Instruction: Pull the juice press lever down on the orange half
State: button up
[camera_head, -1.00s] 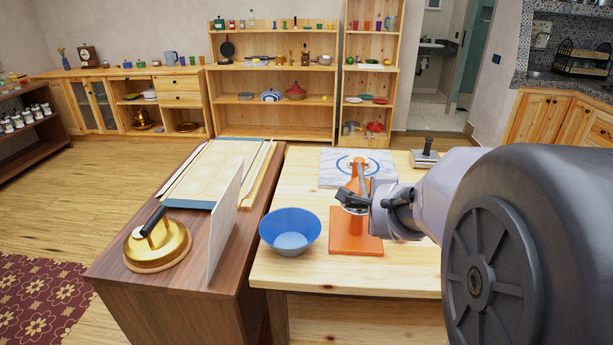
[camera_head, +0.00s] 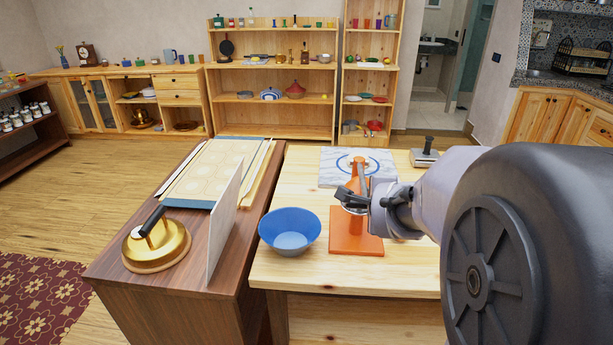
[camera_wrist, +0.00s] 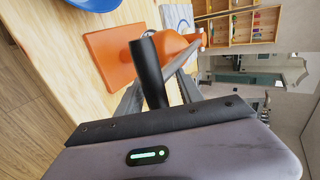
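The orange juice press stands on the light wooden table, with its square base (camera_head: 357,244) flat on the top and its lever (camera_head: 358,172) raised and tilted. My gripper (camera_head: 352,198) is at the press, in front of its upper part. In the wrist view, the lever's black handle (camera_wrist: 151,72) lies between the fingers of my gripper (camera_wrist: 158,88). I cannot tell whether both fingers touch it. The press base (camera_wrist: 108,55) shows beyond the handle. No orange half can be made out; the press cup is mostly hidden by my gripper.
A blue bowl (camera_head: 290,232) stands just left of the press. A marble board (camera_head: 340,163) lies behind it, and a grey scale-like device (camera_head: 424,157) sits at the back right. A darker wooden counter (camera_head: 190,285) with a brass press (camera_head: 157,246) and an upright panel (camera_head: 223,228) is left.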

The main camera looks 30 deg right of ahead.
jog(key=shift+s, duration=0.1)
jog(key=p+v, duration=0.6)
jog(key=v, duration=1.1)
jog(key=shift+s+r, duration=0.15)
jog(key=shift+s, duration=0.1)
